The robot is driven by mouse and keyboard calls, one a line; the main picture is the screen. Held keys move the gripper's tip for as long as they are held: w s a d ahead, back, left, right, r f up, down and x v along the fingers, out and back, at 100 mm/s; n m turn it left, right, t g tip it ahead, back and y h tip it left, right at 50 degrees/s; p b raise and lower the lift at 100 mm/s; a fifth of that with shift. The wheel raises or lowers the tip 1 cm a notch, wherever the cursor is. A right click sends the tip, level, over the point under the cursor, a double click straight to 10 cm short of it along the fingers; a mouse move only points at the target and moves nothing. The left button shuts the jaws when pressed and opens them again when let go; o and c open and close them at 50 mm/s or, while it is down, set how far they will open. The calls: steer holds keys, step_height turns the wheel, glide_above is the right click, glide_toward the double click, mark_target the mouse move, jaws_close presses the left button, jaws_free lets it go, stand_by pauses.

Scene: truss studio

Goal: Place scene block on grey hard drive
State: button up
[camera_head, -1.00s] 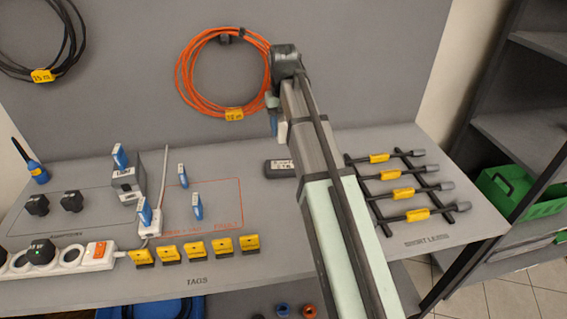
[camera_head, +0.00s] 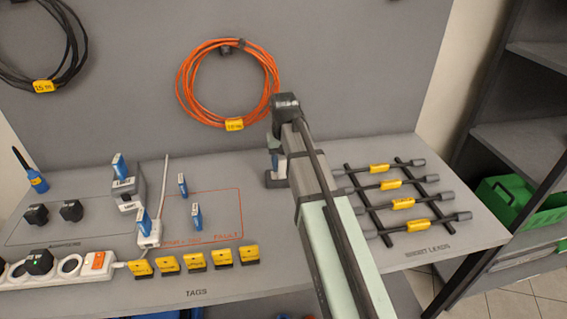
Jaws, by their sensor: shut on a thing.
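My gripper (camera_head: 275,158) is at the back of the table, right of centre, and points down. A dark grey flat box (camera_head: 272,180), which I take as the grey hard drive, lies on the table directly below. My arm hides its right part. The held block appears just above or against the box's top; I cannot tell if they touch.
On the left stand a grey adapter box (camera_head: 126,190), blue upright clips (camera_head: 196,215) and a white power strip (camera_head: 98,264). Yellow tags (camera_head: 196,261) line the front. Short leads (camera_head: 385,185) lie on a black rack at right. An orange cable coil (camera_head: 229,85) hangs behind.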

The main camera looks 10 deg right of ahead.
steer(key=shift+f, duration=0.1)
steer(key=o, duration=1.1)
step_height(320, 180, up, 12)
steer(key=shift+r, duration=0.15)
steer(key=shift+d, duration=0.1)
stand_by(0.4)
